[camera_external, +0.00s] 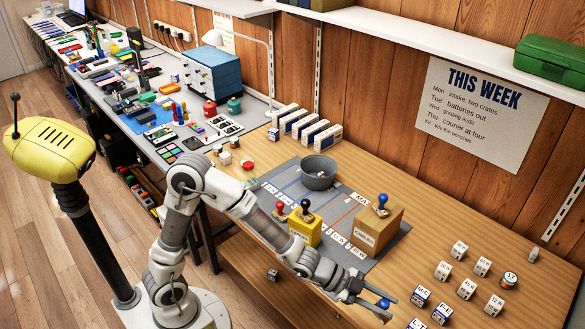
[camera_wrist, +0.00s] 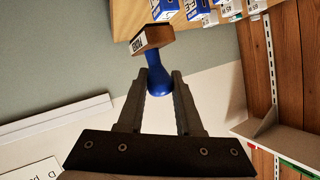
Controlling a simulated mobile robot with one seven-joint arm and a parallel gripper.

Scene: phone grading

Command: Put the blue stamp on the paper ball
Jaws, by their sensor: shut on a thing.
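My gripper (camera_wrist: 162,88) is shut on the handle of a blue stamp (camera_wrist: 156,70) in the wrist view. The stamp's brown base, with a white label, points away from the fingers. In the external view my gripper (camera_external: 368,298) is over the front right of the wooden table, with the stamp's blue part (camera_external: 384,303) at its tip. Another blue-handled stamp (camera_external: 382,202) stands on a cardboard box. I cannot clearly make out a paper ball.
A yellow box (camera_external: 304,232) with red and black stamps stands left of the cardboard box (camera_external: 365,232) on a grey mat. Several white labelled cubes (camera_external: 469,288) and a round tin (camera_external: 509,279) lie at right. The table's right back is mostly clear.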

